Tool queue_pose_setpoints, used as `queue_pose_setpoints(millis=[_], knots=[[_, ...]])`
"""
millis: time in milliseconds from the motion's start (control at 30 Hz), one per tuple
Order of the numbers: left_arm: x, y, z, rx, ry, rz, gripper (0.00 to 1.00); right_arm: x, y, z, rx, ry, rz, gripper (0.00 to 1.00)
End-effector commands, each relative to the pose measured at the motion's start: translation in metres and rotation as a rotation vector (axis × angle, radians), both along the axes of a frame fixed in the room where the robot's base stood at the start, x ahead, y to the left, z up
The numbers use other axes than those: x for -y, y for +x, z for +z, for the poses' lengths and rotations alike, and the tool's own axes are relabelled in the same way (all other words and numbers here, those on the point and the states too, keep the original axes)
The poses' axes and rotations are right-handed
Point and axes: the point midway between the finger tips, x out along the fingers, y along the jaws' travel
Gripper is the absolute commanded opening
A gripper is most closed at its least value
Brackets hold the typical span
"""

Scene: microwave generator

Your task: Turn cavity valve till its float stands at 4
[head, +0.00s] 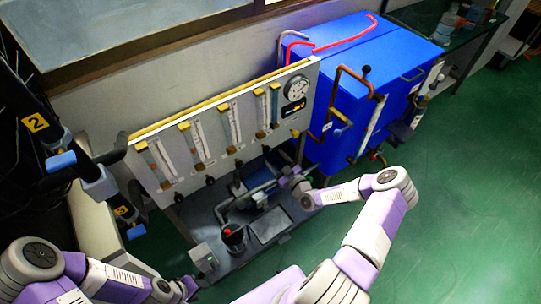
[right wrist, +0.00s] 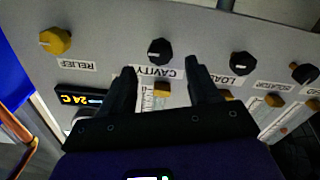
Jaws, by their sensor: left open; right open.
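The cavity valve (right wrist: 160,51) is a black knob above the label CAVITY in the right wrist view. My right gripper (right wrist: 160,70) is open, its two fingers apart, one on each side of the knob's line. The knob shows just past the fingertips, with nothing held. Part of the cavity flow tube (right wrist: 148,98) shows between the fingers; its float height cannot be read. In the head view my right gripper (head: 287,174) is low in front of the panel (head: 147,190). My left gripper (head: 187,288) is at the bottom left, away from the panel, small and partly hidden.
The yellow RELIEF knob (right wrist: 55,40) and black LOAD knob (right wrist: 240,63) flank the cavity knob. A lit display (right wrist: 80,98) reads 24 C. A blue cabinet (head: 340,95) with copper pipes stands right of the panel. Green floor (head: 470,190) is clear at right.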

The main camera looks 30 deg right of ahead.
Motion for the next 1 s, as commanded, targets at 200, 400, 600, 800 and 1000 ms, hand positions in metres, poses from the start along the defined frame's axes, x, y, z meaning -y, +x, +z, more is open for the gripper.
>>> queue_pose_setpoints(millis=[200,400,600,800,1000], knots=[[0.000,0.000,-0.010,0.000,0.000,0.000,0.43,-0.003,0.031,-0.002,0.000,0.001,0.001,0.61],[0.000,0.000,-0.012,0.000,0.000,0.000,0.43,-0.004,0.041,-0.001,-0.003,0.003,0.001,0.61],[0.000,0.000,-0.012,0.000,0.000,0.000,0.43,-0.004,0.041,-0.001,-0.004,0.003,0.001,0.61],[0.000,0.000,-0.012,0.000,0.000,0.000,0.43,-0.004,0.041,-0.001,-0.004,0.003,0.001,0.32],[0.000,0.000,-0.012,0.000,0.000,0.000,0.43,-0.004,0.041,-0.001,-0.004,0.003,0.001,0.05]])
